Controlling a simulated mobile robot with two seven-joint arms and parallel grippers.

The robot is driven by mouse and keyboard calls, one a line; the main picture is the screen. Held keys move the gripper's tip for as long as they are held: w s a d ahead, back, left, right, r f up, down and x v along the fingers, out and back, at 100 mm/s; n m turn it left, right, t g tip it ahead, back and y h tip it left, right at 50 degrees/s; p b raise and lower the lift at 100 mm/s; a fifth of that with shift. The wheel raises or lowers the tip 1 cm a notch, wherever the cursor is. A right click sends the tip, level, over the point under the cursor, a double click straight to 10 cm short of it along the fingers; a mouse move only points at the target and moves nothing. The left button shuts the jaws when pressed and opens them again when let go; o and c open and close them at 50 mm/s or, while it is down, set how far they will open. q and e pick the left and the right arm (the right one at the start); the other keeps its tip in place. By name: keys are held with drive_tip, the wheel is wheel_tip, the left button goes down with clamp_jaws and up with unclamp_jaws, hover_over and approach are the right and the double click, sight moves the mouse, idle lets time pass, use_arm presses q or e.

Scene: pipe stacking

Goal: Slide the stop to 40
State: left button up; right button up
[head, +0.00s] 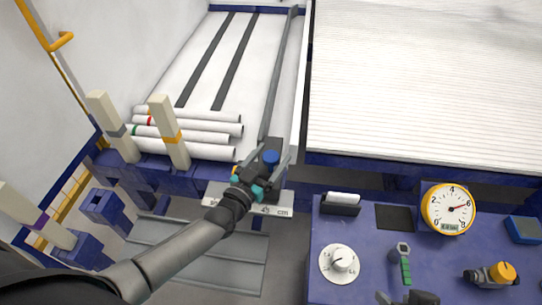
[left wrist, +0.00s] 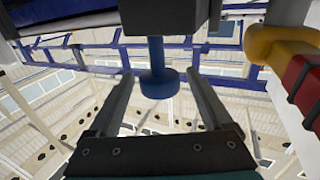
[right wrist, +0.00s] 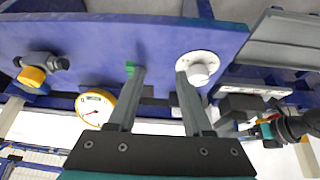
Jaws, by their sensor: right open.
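The stop's blue knob (head: 270,157) sits at the near end of the long grey rail, below a dark grey block. My left gripper (head: 264,166) is at the knob. In the left wrist view the knob (left wrist: 160,85) hangs between the open fingers (left wrist: 163,92), with a gap on each side. The white scale plate (head: 281,211) lies just under my left gripper, with "40 cm" readable. The stop's exact reading is hidden by the gripper. My right gripper (right wrist: 161,70) is open and empty, over the blue bench at the bottom of the head view (head: 402,299).
Several white pipes (head: 190,139) lie on the rack left of the rail, behind cream posts (head: 168,132). The blue bench (head: 325,225) carries a yellow-rimmed gauge (head: 448,209), a white dial (head: 340,264), a green-handled tool (head: 405,268) and a yellow-capped valve (head: 502,273).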

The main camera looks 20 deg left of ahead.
use_arm(q)
drive_tip(key=shift+s, duration=0.1)
drive_tip(key=shift+s, duration=0.3)
drive_tip(key=s+a+p, duration=0.2)
drive_tip(key=s+p, duration=0.3)
drive_tip(key=s, duration=0.9)
drive_tip(key=shift+s+a, duration=0.15)
drive_tip(key=shift+a, duration=0.05)
use_arm(e)
wheel_tip(320, 180, down, 10)
drive_tip(key=s+g, duration=0.2)
drive_tip(key=shift+d, duration=0.4)
use_arm(q)
drive_tip(key=shift+d, duration=0.1)
use_arm(e)
drive_tip(key=shift+r+h, duration=0.1)
drive_tip(key=shift+h, duration=0.2)
